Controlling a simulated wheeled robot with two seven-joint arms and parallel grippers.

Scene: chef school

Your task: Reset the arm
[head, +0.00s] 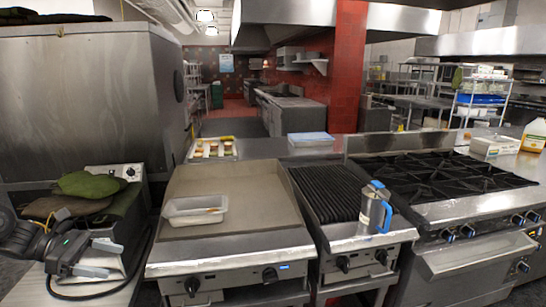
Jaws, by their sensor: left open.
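My left gripper (98,258) is at the lower left in the head view, above a light counter (40,292). Its two fingers are apart with nothing between them. It is close in front of a scale-like appliance (128,173) that has green and brown cloths (88,184) on top. I cannot tell whether the arm touches the cloths. My right gripper is not in the picture.
A flat griddle (250,190) bears a clear plastic container (196,209). To its right are a ribbed grill (325,188), a steel jug with a blue handle (371,212) and a burner range (440,180). A tall steel cabinet (80,100) stands behind the left counter.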

